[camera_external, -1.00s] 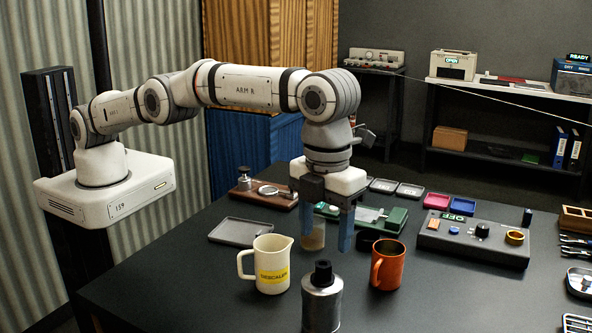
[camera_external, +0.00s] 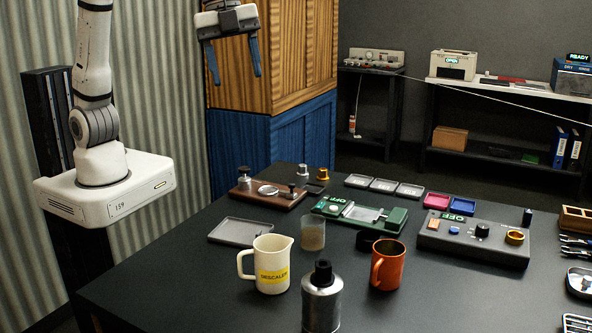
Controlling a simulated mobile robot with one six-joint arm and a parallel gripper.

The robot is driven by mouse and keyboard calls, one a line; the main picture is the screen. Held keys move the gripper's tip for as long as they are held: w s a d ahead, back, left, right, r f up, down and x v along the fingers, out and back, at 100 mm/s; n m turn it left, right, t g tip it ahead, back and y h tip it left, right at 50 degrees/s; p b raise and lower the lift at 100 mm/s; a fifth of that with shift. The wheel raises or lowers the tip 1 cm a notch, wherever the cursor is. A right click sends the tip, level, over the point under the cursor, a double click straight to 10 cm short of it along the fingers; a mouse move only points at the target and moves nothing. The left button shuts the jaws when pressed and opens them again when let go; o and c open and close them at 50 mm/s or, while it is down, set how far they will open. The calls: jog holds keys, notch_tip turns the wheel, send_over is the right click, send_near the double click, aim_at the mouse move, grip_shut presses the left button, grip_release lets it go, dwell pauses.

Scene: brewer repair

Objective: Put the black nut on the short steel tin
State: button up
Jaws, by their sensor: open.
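A short, round steel tin (camera_external: 322,303) stands upright at the table's front edge. A black nut-like piece (camera_external: 323,272) sits on top of its narrow neck; whether it is threaded down or only resting cannot be told. My gripper (camera_external: 233,80) is high at the upper left, in front of the wooden cabinet, far from the tin. Its two blue fingers point down, spread apart, with nothing between them.
A cream jug (camera_external: 264,277) stands left of the tin, and an orange mug (camera_external: 387,268) stands right of it. A glass of brown grains (camera_external: 312,233), a grey tray (camera_external: 240,232), a green device (camera_external: 350,214) and a grey control box (camera_external: 474,240) lie behind.

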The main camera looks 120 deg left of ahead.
jog(key=s+a+f+n, duration=0.1)
jog(key=s+f+n, duration=0.2)
jog(key=s, duration=0.6)
jog(key=s+a+f+n+t, duration=0.1)
jog(key=s+f+n, duration=0.2)
jog(key=s, duration=0.7)
jog(key=s+a+f+n+t, duration=0.1)
jog(key=s+a+f+n, duration=0.1)
jog(key=s, duration=0.7)
jog(key=shift+s+f+n, duration=0.2)
jog(key=shift+f+n, duration=0.4)
jog(key=shift+f, duration=0.05)
